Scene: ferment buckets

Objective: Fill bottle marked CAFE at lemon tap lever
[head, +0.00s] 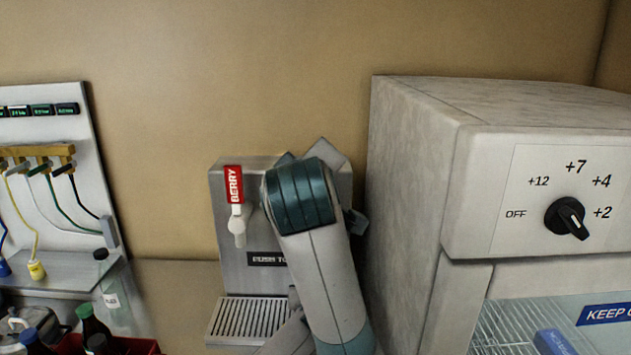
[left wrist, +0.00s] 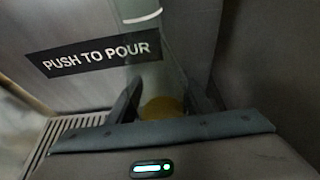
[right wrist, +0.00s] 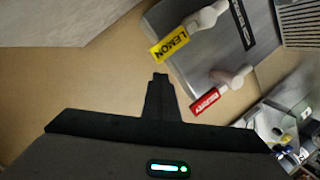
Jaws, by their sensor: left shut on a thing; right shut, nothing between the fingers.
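The tap dispenser (head: 262,275) stands against the wall. Its yellow LEMON tag (right wrist: 169,45) and white tap show in the right wrist view; in the head view my arm hides them. My left gripper (left wrist: 165,100) is shut on a clear bottle (left wrist: 146,76) in front of the PUSH TO POUR sign (left wrist: 92,58). A yellow patch (left wrist: 161,107) shows between the fingers, perhaps liquid in the bottle. No CAFE marking is readable. My right gripper (right wrist: 160,80) is shut and empty near the LEMON tag, apart from it in the picture. Neither gripper's fingertips show clearly in the head view.
The red BERRY tap lever (head: 235,185) is at the dispenser's left, above the slotted drip tray (head: 250,318). A large grey cabinet with a dial (head: 566,217) stands close on the right. Several bottles (head: 92,325) and a shelf (head: 60,268) with cables are at the left.

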